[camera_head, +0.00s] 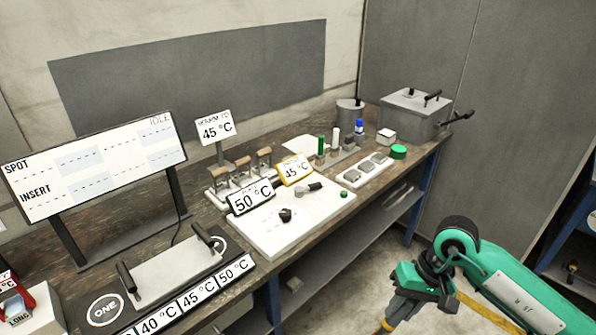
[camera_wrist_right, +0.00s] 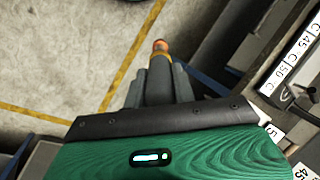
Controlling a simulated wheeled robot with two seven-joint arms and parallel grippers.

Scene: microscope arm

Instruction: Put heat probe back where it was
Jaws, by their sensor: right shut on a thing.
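My right gripper (camera_head: 394,312) hangs over the floor in front of the bench, at the lower right of the head view. In the right wrist view, its fingers are shut on a dark rod-like thing with an orange end (camera_wrist_right: 160,47), which I take for the heat probe. My left gripper is not in view.
The floor in front is free.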

